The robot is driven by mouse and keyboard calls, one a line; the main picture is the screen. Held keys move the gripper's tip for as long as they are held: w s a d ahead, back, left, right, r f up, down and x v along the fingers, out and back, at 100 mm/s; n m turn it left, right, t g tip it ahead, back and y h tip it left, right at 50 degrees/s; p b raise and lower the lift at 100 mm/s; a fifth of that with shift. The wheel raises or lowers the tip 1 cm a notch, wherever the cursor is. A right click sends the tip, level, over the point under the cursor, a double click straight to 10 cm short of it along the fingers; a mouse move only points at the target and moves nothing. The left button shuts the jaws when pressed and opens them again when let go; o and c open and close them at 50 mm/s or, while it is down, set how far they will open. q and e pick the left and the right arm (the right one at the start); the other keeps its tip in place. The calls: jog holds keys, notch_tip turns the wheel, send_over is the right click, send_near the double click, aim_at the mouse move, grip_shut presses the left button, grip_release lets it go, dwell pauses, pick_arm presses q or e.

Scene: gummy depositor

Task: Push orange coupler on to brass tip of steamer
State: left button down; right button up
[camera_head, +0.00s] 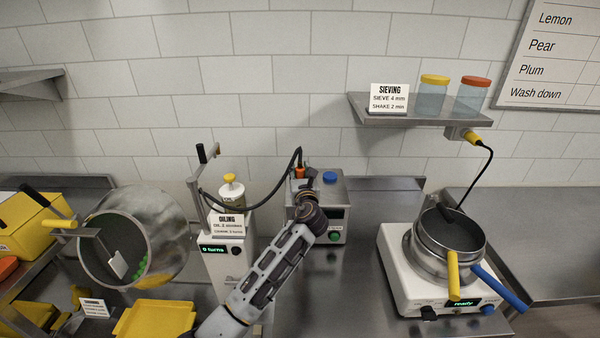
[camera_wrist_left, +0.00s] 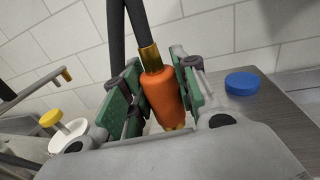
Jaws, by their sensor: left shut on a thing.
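The orange coupler (camera_wrist_left: 164,97) is on the end of a black hose (camera_wrist_left: 116,35), with a brass collar (camera_wrist_left: 150,57) at its top. My left gripper (camera_wrist_left: 157,84) is shut on the coupler, its green pads on either side. In the head view the coupler (camera_head: 299,172) shows small beside the left gripper (camera_head: 305,178), above the steamer (camera_head: 335,220), a grey metal box with a blue cap (camera_head: 330,178). A bit of brass shows at the coupler's lower end in the wrist view; I cannot tell whether the coupler is seated on the tip. The right gripper is out of view.
The oiling stand (camera_head: 228,262) with a white, yellow-topped bottle is close left of the steamer. A steel drum (camera_head: 165,237) is farther left. A sieve on a white shaker (camera_head: 400,270) stands right. Bare counter (camera_head: 345,285) lies in front of the steamer.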

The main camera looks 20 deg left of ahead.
pick_arm(q)
jog(key=shift+f+b, duration=0.4)
jog(key=shift+f, duration=1.05)
jog(key=c, duration=1)
grip_release()
jog(key=shift+c, duration=0.2)
jog(key=shift+s, duration=0.15)
jog(key=v, duration=1.1)
jog(key=shift+s, duration=0.4)
jog(key=shift+d, duration=0.2)
